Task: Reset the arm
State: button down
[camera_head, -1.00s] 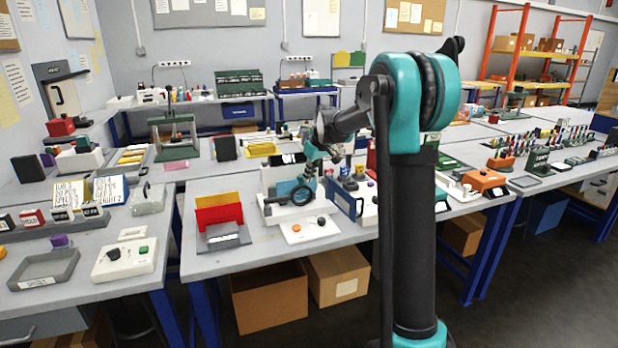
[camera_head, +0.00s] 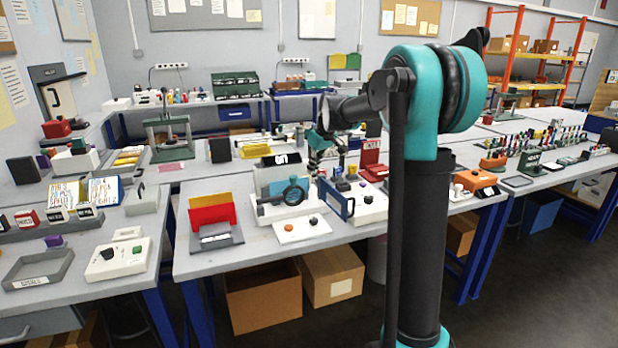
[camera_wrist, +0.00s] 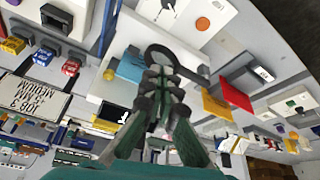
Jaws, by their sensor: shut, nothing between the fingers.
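My arm reaches left from its teal shoulder over the middle table. My gripper (camera_wrist: 160,75) is in the lower middle of the wrist view, with its green and dark fingers drawn together and nothing between them. In the head view my wrist hangs above and behind a white stand with a round black-rimmed magnifier (camera_head: 293,191). The magnifier (camera_wrist: 165,60) also shows beyond the fingertips in the wrist view. The fingertips overlap it in that picture, and I cannot tell the gap. The gripper's tip is small and partly lost among the objects in the head view.
A red and yellow holder (camera_head: 212,210) stands left of the magnifier, with a white button plate (camera_head: 302,229) in front. Cardboard boxes (camera_head: 263,294) sit under the table.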

jog(key=v, duration=0.4)
jog(key=s+d+f+m+h, duration=0.1)
jog(key=s+d+f+m, duration=0.1)
jog(key=s+f, duration=0.6)
jog(key=s+d+f+m, duration=0.2)
jog(key=s+d+f, duration=0.2)
jog(key=s, duration=1.2)
jog(key=s+d+f+m+h, duration=0.1)
jog(key=s+d+f+m, duration=0.2)
jog(key=s+f, duration=0.8)
jog(key=shift+s+d+f+t+h, duration=0.35)
jog(key=shift+s+d, duration=0.15)
jog(key=shift+s, duration=0.35)
